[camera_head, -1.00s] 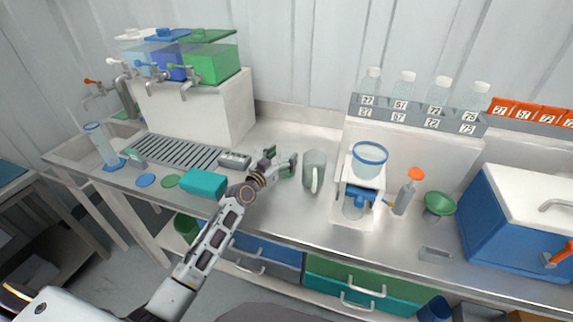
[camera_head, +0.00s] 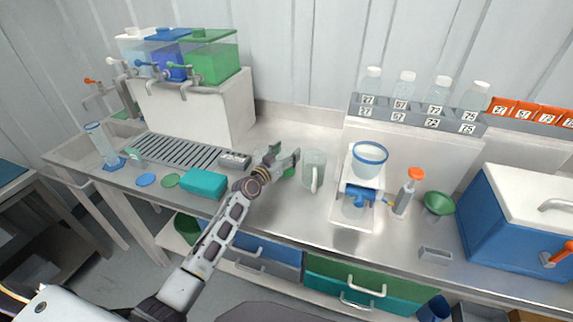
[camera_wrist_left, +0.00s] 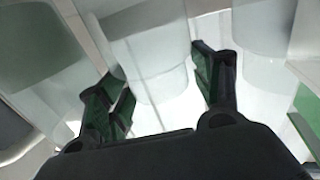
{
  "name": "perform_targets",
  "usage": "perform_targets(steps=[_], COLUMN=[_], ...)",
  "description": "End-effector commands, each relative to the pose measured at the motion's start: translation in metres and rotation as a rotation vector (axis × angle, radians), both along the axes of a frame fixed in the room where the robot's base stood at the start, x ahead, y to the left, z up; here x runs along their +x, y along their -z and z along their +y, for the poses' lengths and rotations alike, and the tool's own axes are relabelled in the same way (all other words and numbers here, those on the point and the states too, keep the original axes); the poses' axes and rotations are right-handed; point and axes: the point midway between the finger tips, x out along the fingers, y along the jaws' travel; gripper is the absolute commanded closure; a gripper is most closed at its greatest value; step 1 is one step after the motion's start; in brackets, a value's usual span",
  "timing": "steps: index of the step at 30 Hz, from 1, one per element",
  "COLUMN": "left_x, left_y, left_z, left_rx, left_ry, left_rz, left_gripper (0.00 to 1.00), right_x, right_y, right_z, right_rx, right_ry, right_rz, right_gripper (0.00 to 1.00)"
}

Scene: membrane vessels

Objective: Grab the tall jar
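A tall, translucent grey-green vessel with a pale handle (camera_head: 314,172) stands upright on the steel counter in the head view. My left gripper (camera_head: 284,158) is just left of it, with its green-padded fingers apart and pointing to the back of the counter. In the left wrist view, my left gripper (camera_wrist_left: 160,85) is open, and a clear rounded vessel (camera_wrist_left: 150,45) shows beyond and between the fingers. I cannot tell whether the fingers touch it, or which vessel of the head view it is. My right gripper is not in view.
A white stand with a blue-rimmed bowl (camera_head: 369,160) is to the right, beside an orange-topped bottle (camera_head: 405,195) and a green funnel (camera_head: 438,204). A teal box (camera_head: 204,183) lies left of my arm. The white dispenser block (camera_head: 200,110) stands behind left.

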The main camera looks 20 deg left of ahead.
Motion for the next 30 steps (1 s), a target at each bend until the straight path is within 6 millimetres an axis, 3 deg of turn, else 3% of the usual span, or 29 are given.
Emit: perform_targets(steps=[1,9,20,30], left_x=[0.0,0.0,0.0,0.0], left_y=[0.0,0.0,-0.005,-0.04], left_z=[0.0,0.0,0.0,-0.001], left_rx=[0.0,0.0,0.0,0.0], left_ry=[0.0,0.0,0.0,0.001], left_rz=[0.0,-0.001,-0.002,-0.004], left_gripper=[0.46,0.78,0.78,0.78], right_x=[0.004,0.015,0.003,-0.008], right_y=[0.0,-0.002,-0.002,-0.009], right_z=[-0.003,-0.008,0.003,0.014], right_rx=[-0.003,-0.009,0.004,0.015], right_ry=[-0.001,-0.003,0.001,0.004], right_rz=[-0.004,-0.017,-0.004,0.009], right_gripper=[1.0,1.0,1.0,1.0])
